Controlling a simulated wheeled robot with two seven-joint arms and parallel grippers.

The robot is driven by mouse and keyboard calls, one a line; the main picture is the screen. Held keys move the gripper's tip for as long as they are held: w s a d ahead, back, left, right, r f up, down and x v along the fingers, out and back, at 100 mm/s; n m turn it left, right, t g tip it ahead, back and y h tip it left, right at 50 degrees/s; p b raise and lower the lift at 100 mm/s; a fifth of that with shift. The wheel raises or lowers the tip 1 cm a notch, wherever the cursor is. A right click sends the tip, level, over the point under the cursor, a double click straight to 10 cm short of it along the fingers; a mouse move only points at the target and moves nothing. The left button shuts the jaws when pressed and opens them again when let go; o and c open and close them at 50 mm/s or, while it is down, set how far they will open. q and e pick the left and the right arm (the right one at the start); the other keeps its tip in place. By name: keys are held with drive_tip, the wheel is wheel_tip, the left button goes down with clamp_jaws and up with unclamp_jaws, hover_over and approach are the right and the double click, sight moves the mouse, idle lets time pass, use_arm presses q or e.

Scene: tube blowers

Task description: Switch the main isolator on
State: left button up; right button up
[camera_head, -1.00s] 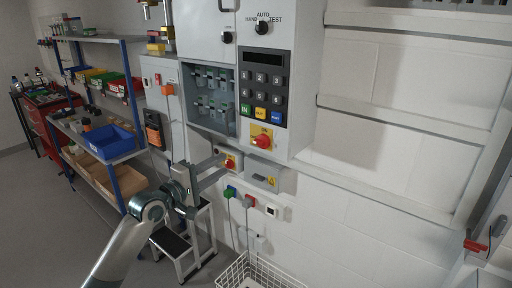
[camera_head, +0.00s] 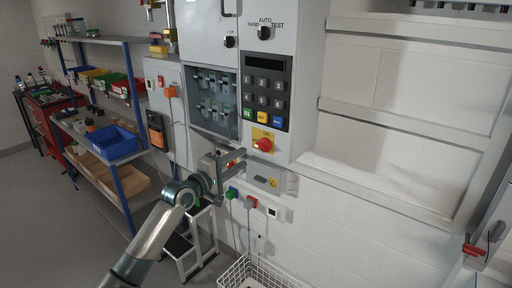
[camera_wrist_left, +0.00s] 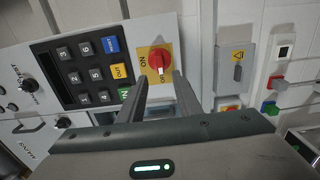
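A red rotary knob on a yellow plate (camera_head: 264,145) is on the lower front of the grey control cabinet, below the keypad. In the left wrist view the red knob (camera_wrist_left: 159,59) sits just past my fingertips, with an "ON" mark on its plate. A second small red-and-yellow switch (camera_wrist_left: 228,108) shows lower down, partly hidden by my gripper. Which of the two is the main isolator I cannot tell for sure. My left gripper (camera_head: 242,158) is open and empty, fingers apart, below and left of the cabinet knob, not visibly touching it. My right gripper is out of view.
A small grey box with a yellow warning label (camera_head: 266,181) is below the cabinet, near green and red plugs (camera_head: 251,202). A wire basket (camera_head: 258,272) and a step stool (camera_head: 185,250) stand below. Shelving with bins (camera_head: 112,141) is at left.

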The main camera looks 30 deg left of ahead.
sight(260, 147)
use_arm(q)
drive_tip(key=w, duration=0.2)
drive_tip(key=w+p, duration=0.1)
drive_tip(key=w, duration=0.5)
drive_tip(key=shift+d+p, duration=0.3)
drive_tip(key=shift+p, duration=0.05)
drive_tip(key=shift+w, duration=0.55)
clamp_jaws()
